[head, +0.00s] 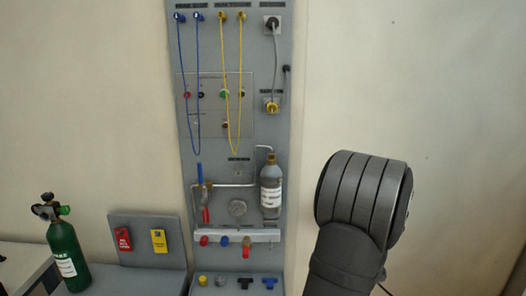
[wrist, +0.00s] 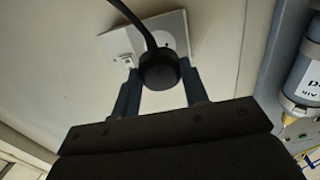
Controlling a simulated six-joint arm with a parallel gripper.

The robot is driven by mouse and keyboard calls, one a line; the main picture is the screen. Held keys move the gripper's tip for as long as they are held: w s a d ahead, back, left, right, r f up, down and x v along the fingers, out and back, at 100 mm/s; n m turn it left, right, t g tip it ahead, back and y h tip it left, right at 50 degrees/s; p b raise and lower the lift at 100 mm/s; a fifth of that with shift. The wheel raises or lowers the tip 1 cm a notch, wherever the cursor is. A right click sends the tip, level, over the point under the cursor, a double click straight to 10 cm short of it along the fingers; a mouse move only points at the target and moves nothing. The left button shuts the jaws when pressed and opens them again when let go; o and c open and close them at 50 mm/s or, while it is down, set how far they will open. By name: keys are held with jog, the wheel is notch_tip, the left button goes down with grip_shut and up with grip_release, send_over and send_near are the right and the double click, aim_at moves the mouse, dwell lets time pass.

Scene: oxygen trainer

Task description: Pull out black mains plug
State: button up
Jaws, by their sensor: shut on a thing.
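The black mains plug (wrist: 158,72) is in the middle of the wrist view, with its black cable (wrist: 133,18) running up and left. Behind it is a white wall socket plate (wrist: 177,30) with a small switch at its left. My gripper (wrist: 160,84) has one finger on each side of the plug and is shut on it. The plug lies against or just in front of the plate; I cannot tell how far it is seated. In the head view my arm is at the right, and the fingers, plug and socket do not show.
A grey trainer panel (head: 215,140) with hoses, valves and a grey bottle (head: 271,187) stands left of my arm. A green cylinder (head: 66,250) is at far left. In the wrist view, the panel edge and bottle (wrist: 305,75) are close on the right.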

jog(key=o, duration=1.4)
jog(key=s, duration=1.7)
jog(key=shift+s, duration=0.25)
jog(key=shift+w, duration=0.15)
jog(key=w, duration=1.7)
jog(key=shift+w, duration=0.15)
